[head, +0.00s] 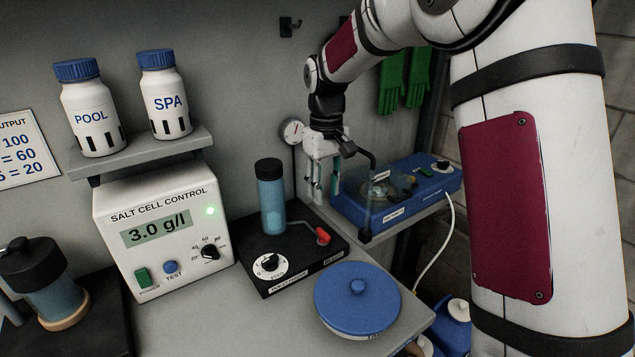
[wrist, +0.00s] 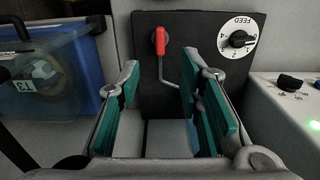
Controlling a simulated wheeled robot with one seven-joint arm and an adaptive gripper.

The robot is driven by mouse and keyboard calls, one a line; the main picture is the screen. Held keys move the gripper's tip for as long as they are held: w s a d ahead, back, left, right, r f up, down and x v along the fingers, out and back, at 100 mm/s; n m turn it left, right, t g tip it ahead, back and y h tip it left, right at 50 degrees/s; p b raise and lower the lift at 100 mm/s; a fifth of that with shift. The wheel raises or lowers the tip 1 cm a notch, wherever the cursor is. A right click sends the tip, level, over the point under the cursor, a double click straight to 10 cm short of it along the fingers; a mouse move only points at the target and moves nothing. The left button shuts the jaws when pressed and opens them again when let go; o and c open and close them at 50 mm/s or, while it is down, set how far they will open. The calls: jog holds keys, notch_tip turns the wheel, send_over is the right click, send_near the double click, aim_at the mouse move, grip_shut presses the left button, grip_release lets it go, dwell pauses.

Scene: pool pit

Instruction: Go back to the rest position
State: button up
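My gripper (head: 321,178) hangs from my arm at the back of the bench, above the gap between the black feeder and the blue unit. In the wrist view my gripper (wrist: 158,110) has its teal-padded fingers wide apart with nothing between them. The black feeder (wrist: 190,50) with its red-handled lever (wrist: 160,40) and dial (wrist: 238,38) lies beyond the fingers. No rest position is marked in either view.
A clear blue cylinder (head: 271,200) stands on the feeder (head: 300,279). A blue unit with a clear cover (head: 405,195) is right of it. A blue-lidded pot (head: 357,300) sits at the front. The salt cell control box (head: 165,230) is left, under a shelf (head: 140,152) with two bottles.

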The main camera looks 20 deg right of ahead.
jog(key=s+r+m+t, duration=0.1)
jog(key=s+r, duration=0.4)
jog(key=s, duration=0.4)
jog(key=s+r+m+t, duration=0.1)
jog(key=s+r, duration=0.5)
jog(key=s, duration=0.2)
jog(key=s+f+m+t, duration=0.1)
jog(key=s+f+t, duration=0.1)
jog(key=s, duration=1.3)
jog(key=shift+s+f+t, duration=0.2)
jog(key=shift+f+t, duration=0.1)
jog(key=shift+d, duration=0.1)
